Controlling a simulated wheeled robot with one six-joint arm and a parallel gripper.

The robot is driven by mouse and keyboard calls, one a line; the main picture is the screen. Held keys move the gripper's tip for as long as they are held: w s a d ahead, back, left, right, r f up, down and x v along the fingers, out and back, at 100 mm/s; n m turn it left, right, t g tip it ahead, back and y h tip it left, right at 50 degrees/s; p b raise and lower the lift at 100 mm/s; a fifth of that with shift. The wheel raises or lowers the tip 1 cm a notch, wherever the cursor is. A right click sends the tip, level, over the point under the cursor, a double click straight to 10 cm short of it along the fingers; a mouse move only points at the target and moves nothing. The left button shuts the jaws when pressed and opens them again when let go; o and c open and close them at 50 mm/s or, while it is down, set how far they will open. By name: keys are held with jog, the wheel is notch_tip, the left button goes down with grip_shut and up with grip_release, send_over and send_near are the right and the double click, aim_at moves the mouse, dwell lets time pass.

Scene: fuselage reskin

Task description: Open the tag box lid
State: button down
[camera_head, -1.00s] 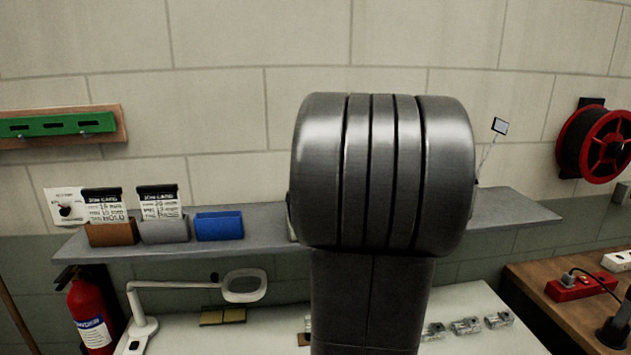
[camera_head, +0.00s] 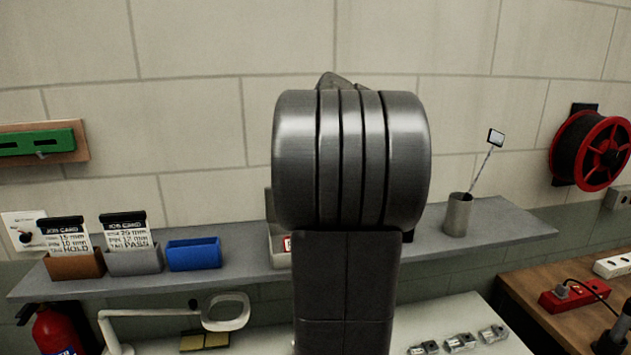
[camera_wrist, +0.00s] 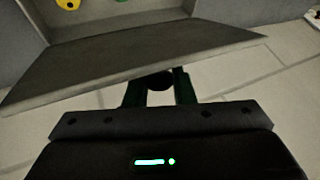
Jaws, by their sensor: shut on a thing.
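The tag box (camera_head: 281,258) stands on the wall shelf, mostly hidden behind my arm in the head view. In the wrist view its lid (camera_wrist: 130,62) is a grey panel with a round black knob (camera_wrist: 160,80) at its near edge. The lid stands at least partly open: beyond it I see the box's inside, with a yellow tag (camera_wrist: 68,4) and a green tag (camera_wrist: 122,1). My gripper (camera_wrist: 160,88) is shut on the knob, one dark finger on each side. The head view hides my gripper behind the arm.
On the shelf (camera_head: 500,220) stand brown (camera_head: 75,265), grey (camera_head: 135,260) and blue (camera_head: 194,254) holders to the left, and a metal cup (camera_head: 458,215) with an inspection mirror to the right. A magnifier lamp (camera_head: 226,312) rises below the shelf.

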jog(key=shift+w+a+r+m+g+h, duration=0.1)
jog(key=shift+w+a+m+g+h, duration=0.1)
jog(key=shift+w+g, duration=0.55)
jog(key=shift+w+a+f+m+g+h, duration=0.15)
jog(key=shift+w+a+g+h, duration=0.1)
jog(key=shift+w+g, duration=0.45)
jog(key=shift+w+a+r+m+g+h, duration=0.15)
jog(key=shift+w+a+g, duration=0.05)
jog(key=shift+w+g, duration=0.55)
jog(key=shift+w, duration=0.1)
jog(key=c, duration=1.3)
grip_release()
